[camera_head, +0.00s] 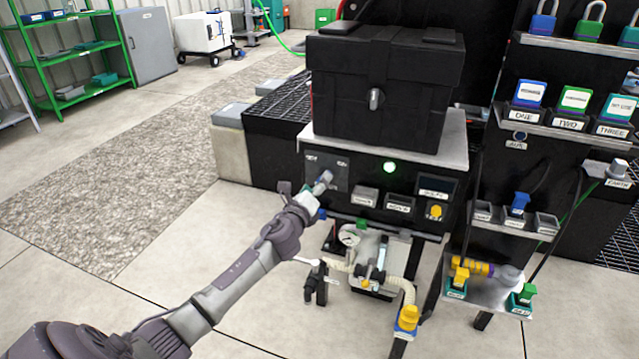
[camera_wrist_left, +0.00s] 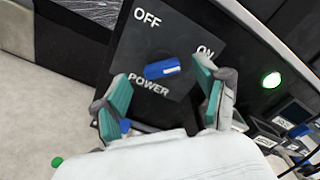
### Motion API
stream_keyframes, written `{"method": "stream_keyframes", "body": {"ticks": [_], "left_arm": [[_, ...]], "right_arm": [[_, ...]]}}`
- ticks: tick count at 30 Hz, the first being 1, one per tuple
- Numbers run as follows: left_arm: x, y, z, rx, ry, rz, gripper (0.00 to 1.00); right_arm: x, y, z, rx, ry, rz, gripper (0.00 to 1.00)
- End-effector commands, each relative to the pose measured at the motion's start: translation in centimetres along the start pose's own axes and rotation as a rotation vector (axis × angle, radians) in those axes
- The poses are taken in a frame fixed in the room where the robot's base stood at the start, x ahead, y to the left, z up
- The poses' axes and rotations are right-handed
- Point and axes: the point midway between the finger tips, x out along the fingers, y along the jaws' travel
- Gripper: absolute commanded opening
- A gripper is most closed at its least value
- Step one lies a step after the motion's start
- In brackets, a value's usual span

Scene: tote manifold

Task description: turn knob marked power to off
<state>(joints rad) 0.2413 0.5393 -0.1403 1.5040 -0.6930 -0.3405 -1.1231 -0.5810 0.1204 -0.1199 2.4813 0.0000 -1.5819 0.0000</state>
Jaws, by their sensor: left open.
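The power knob (camera_wrist_left: 162,69) is blue with a white pointer stripe. It sits on a dark plate (camera_wrist_left: 180,30) marked OFF, ON and POWER. In the left wrist view the white stripe points right, towards the ON side. In the head view the plate (camera_head: 338,168) is at the left of the black panel, and my gripper hides most of the knob. My left gripper (camera_wrist_left: 163,98) is open, with one teal fingertip pad on either side below the knob, apart from it. It also shows in the head view (camera_head: 310,189), in front of the plate. My right gripper is not in view.
A green lamp (camera_head: 389,167) glows right of the plate, and a yellow knob (camera_head: 435,211) is farther right. A black case (camera_head: 385,90) stands on top. A gauge (camera_head: 349,236) and hoses are below. A shelf with padlocks (camera_head: 575,44) is at right. The floor at left is clear.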

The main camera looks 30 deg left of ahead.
Motion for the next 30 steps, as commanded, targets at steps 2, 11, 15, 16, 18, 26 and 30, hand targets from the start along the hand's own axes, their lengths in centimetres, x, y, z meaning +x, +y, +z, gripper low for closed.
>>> {"method": "stream_keyframes", "body": {"ticks": [2,11,15,16,18,26,30], "left_arm": [[1.2,0.0,-0.1,0.0,-0.001,-0.001,0.73],[2.6,0.0,-0.1,-0.001,0.001,0.0,0.73],[2.6,0.0,-0.1,-0.001,0.001,0.0,0.73],[2.6,0.0,-0.1,-0.001,0.001,0.0,0.73],[2.6,0.0,-0.1,-0.001,0.001,0.0,0.63],[2.5,0.0,-0.1,-0.001,0.001,0.0,0.2],[2.5,0.0,-0.1,-0.002,0.001,0.0,0.13]], "right_arm": [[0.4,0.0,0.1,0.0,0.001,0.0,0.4],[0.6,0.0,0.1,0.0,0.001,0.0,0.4],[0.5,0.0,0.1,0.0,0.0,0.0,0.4],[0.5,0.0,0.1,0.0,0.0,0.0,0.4],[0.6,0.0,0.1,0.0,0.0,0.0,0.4],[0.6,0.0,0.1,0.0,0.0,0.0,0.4],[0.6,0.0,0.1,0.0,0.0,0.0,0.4]]}}
